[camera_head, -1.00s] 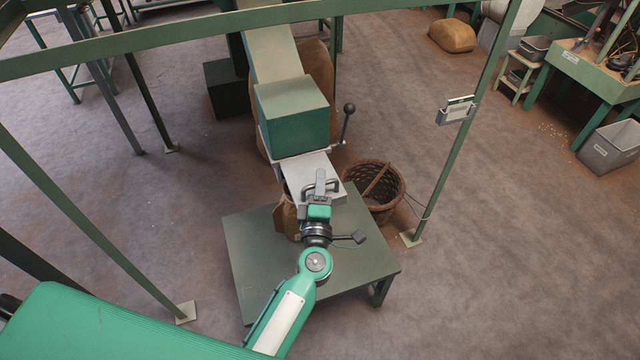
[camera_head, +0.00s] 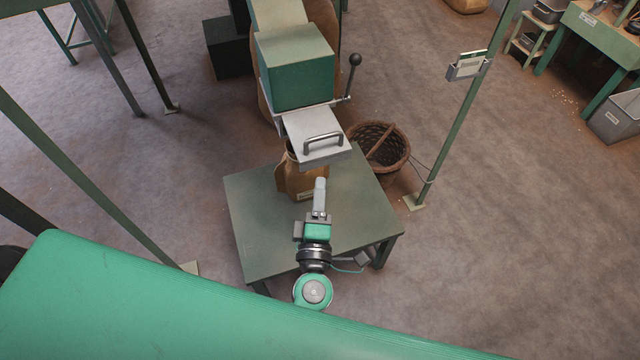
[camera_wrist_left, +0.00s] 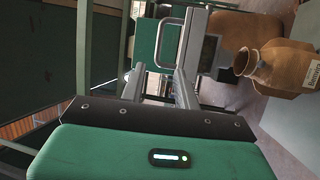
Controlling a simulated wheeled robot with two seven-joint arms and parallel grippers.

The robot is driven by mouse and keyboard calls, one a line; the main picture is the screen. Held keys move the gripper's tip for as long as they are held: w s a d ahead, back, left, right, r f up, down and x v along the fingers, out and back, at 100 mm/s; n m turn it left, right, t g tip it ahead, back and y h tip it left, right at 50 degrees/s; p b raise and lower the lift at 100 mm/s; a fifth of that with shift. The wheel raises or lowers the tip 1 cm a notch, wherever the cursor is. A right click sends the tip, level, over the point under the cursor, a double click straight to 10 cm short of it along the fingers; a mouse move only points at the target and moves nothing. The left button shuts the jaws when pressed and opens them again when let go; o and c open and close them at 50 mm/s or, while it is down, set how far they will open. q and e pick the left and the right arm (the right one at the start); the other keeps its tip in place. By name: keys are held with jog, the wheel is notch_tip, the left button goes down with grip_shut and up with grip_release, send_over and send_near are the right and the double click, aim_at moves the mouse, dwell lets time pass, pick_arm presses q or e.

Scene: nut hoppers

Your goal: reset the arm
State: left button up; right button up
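My left gripper (camera_head: 320,184) is over the green table, a little in front of the hopper's metal slide plate (camera_head: 300,125) and apart from its handle (camera_head: 323,143). In the left wrist view its two fingers (camera_wrist_left: 160,72) stand apart with nothing between them. The handle and plate show beyond the fingers in that view. A brown paper bag (camera_head: 290,180) stands on the table under the plate, partly hidden by it. The bag also shows in the wrist view (camera_wrist_left: 285,68), its mouth open. My right gripper is in neither view.
The green hopper box (camera_head: 295,65) with a black-knobbed lever (camera_head: 354,60) rises behind the table (camera_head: 250,225). A wicker basket (camera_head: 392,150) stands on the floor right of it. Green posts (camera_head: 455,125) flank the table.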

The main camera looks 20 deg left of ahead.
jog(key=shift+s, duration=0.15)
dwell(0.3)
